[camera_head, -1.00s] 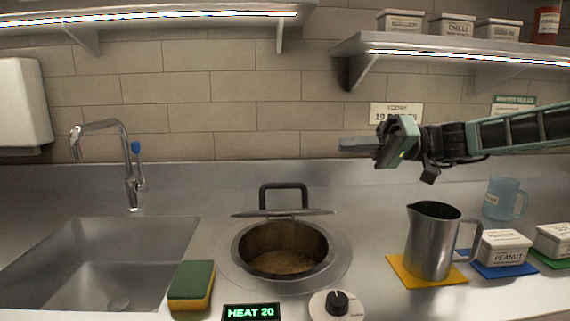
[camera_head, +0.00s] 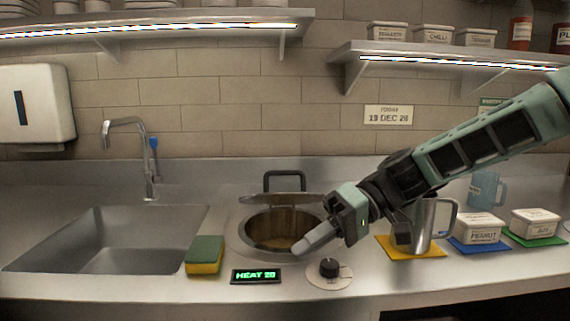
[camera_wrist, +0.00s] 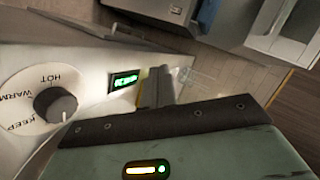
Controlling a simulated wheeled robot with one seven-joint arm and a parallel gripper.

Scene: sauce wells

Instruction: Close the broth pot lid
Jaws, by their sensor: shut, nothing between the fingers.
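The broth pot (camera_head: 250,232) is sunk in the steel counter, with brown broth inside. Its lid (camera_head: 275,199) stands open, tilted up at the back of the rim, with a dark loop handle (camera_head: 284,181) on top. My gripper (camera_head: 303,248) is shut and empty. In the head view it points left and down, in front of the pot's right side, and hides part of the opening. In the wrist view the fingers (camera_wrist: 158,88) show near the lit display; the pot and lid cannot be made out there.
A sponge (camera_head: 205,255) and the sink (camera_head: 105,240) are left. A metal jug (camera_head: 432,225) on a yellow mat (camera_head: 383,243) and labelled tubs (camera_head: 478,228) are right, partly behind my arm.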

